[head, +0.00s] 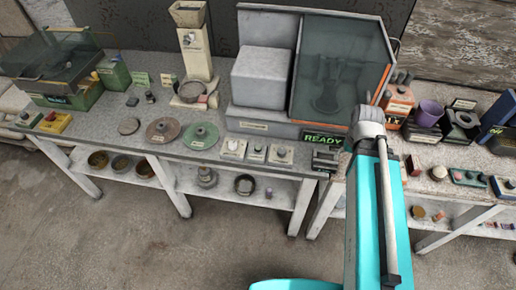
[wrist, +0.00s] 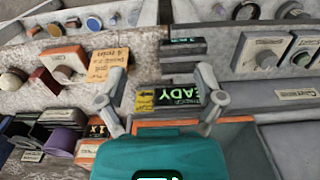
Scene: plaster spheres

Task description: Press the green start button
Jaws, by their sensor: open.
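My gripper (wrist: 162,100) shows in the wrist view with its two grey fingers spread apart and nothing between them. Its fingers frame the READY display (wrist: 180,97), a dark panel with green letters and a yellow label. The same READY display (head: 323,138) is at the front of the machine in the head view. My teal arm stands just right of it there, and my fingers cannot be made out. A small dark box (wrist: 183,46) with green marks sits beyond the display in the wrist view. I cannot make out a green start button for certain.
White control boxes with knobs (head: 257,152) stand left of the display. A machine with a glass door (head: 338,75) rises behind. An orange block with a knob (wrist: 64,62) and a paper note (wrist: 107,64) lie left in the wrist view. A green disc (head: 200,135) rests on the bench.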

